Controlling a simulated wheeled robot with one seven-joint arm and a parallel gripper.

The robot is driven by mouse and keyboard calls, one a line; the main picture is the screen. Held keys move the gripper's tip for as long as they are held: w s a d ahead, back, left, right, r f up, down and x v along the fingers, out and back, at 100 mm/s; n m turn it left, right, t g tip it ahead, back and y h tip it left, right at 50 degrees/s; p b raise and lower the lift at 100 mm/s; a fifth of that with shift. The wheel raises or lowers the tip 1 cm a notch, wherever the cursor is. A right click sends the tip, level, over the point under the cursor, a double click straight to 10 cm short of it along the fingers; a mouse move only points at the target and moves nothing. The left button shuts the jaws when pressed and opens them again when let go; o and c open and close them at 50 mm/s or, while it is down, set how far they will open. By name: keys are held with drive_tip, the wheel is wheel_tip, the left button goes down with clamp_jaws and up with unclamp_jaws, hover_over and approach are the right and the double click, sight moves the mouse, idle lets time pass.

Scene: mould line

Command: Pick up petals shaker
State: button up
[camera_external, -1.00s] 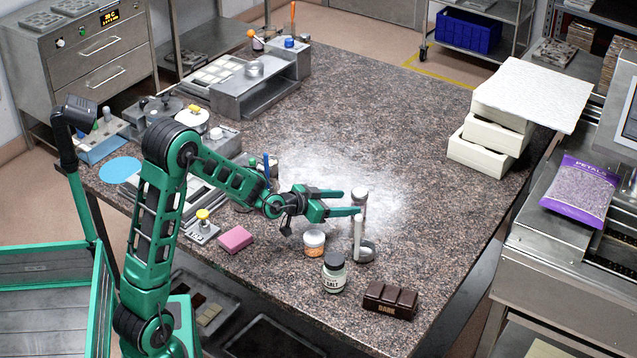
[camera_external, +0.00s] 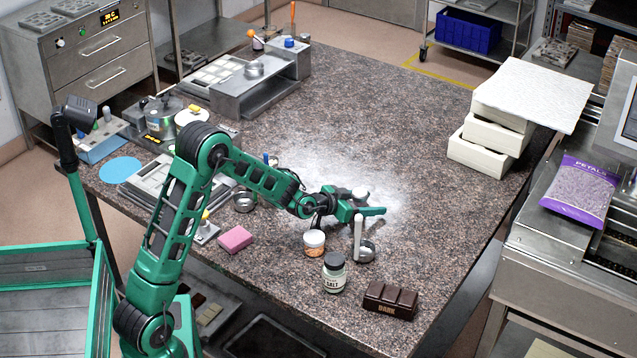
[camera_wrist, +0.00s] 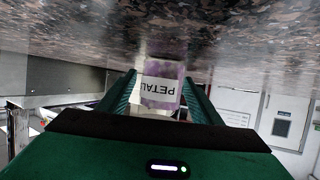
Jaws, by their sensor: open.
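The petals shaker shows in the wrist view (camera_wrist: 161,85) between my two green fingers, with a white "PETAL" label and purple contents. The picture there is upside down, with the table at the top. In the external view only its pale lid (camera_external: 361,191) shows clearly; my gripper hides most of its body. My gripper (camera_external: 373,204) is open, low over the table, with its fingers on both sides of the shaker. I cannot tell whether either finger touches it.
A metal ladle-like tool (camera_external: 359,243) stands just in front of my gripper. A jar with orange contents (camera_external: 314,243), a salt shaker (camera_external: 334,274) and a dark chocolate block (camera_external: 390,300) are close by. White moulds (camera_external: 486,148) are stacked at the right. The table's back middle is clear.

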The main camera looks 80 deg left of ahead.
drive_tip(key=c, duration=1.2)
drive_tip(key=shift+r, duration=0.1)
